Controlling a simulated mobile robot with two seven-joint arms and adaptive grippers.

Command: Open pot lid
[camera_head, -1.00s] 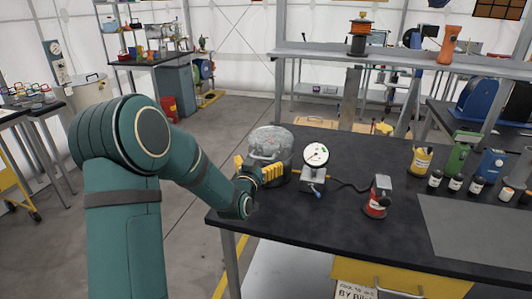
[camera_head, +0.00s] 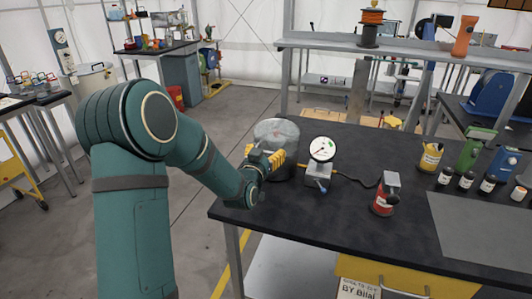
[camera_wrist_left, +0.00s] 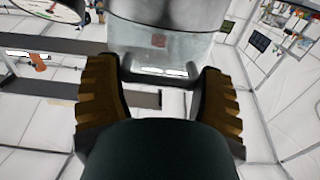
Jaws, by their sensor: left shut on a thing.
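The pot (camera_head: 277,134) is a grey, shiny cylinder near the left end of the black worktable (camera_head: 300,222). Its silver wall also shows at the top of the left wrist view (camera_wrist_left: 165,42), with a small reddish mark. My left gripper (camera_head: 265,158), with ribbed yellow fingers, is at the pot's near side. In the left wrist view, the fingers (camera_wrist_left: 160,100) stand on either side of a dark handle (camera_wrist_left: 160,74) at the pot and are shut on it. Whether this handle belongs to the lid or the body is unclear. My right gripper is out of view.
A dial gauge (camera_head: 321,150) stands close to the pot's right. A raised shelf (camera_head: 420,54) runs behind. The table's front middle is clear.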

